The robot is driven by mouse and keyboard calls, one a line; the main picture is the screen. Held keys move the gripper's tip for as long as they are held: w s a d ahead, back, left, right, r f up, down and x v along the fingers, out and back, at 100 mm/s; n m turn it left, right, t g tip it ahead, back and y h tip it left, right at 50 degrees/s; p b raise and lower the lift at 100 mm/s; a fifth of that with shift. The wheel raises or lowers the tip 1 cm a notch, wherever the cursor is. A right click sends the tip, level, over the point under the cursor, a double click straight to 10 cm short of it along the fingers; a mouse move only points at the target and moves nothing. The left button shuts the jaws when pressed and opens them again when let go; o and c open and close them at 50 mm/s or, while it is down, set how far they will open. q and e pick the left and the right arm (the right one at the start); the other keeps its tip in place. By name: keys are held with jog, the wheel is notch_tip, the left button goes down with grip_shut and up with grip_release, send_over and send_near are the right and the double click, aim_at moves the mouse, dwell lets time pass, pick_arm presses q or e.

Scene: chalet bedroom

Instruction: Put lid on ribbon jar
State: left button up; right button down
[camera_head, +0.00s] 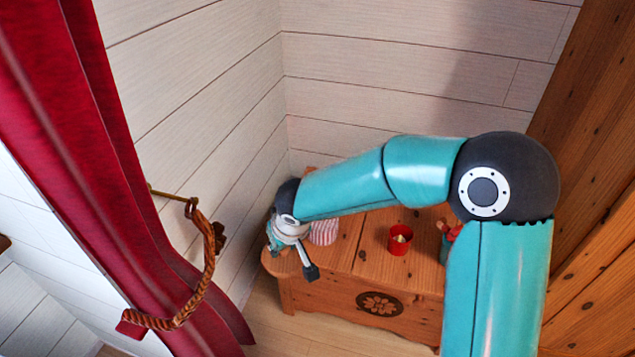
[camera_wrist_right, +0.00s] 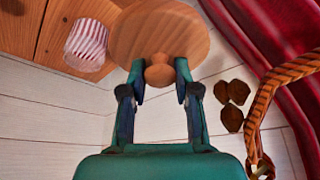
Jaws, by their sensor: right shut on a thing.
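My right gripper (camera_wrist_right: 160,78) is shut on the knob of a round wooden lid (camera_wrist_right: 160,32), seen in the right wrist view. In the head view this gripper (camera_head: 293,254) is at the left end of a wooden chest; I cannot tell the lid there from the similar wood. A red-and-white striped jar (camera_wrist_right: 87,45) stands beside the lid, apart from it in the picture. It shows partly behind the gripper in the head view (camera_head: 323,232). I cannot tell whether this is the ribbon jar. My left gripper is not in view.
The wooden chest (camera_head: 345,285) also bears a red cup (camera_head: 400,241) with something pale inside. A green thing with red on top (camera_head: 445,240) is partly hidden by my right arm. A red curtain (camera_head: 130,215) with a rope tie (camera_head: 207,265) hangs left of the chest.

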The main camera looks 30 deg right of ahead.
jog(key=shift+w+a, duration=0.1)
jog(key=shift+a, duration=0.2)
jog(key=shift+w, duration=0.25)
jog(key=w+d+f+m+h+b, duration=0.1)
jog(key=w+d+f+m, duration=0.15)
jog(key=w+d, duration=0.7)
jog(key=w+d+f+m+h+b, duration=0.1)
jog(key=w+d+f+m, duration=0.15)
jog(key=w+d, duration=0.65)
jog(key=shift+s+d+f+b, duration=0.55)
jog(key=shift+f+b, duration=0.1)
jog(key=shift+f, duration=0.4)
jog(key=shift+s+d+f+b, duration=0.55)
jog(key=shift+f+b, duration=0.15)
jog(key=shift+f, duration=0.4)
jog(key=shift+s+d+f+b, duration=0.55)
jog(key=shift+f+b, duration=0.1)
jog(key=shift+f, duration=0.4)
jog(key=shift+s+r, duration=0.1)
jog(key=shift+a+b, duration=0.1)
jog(key=shift+b, duration=0.2)
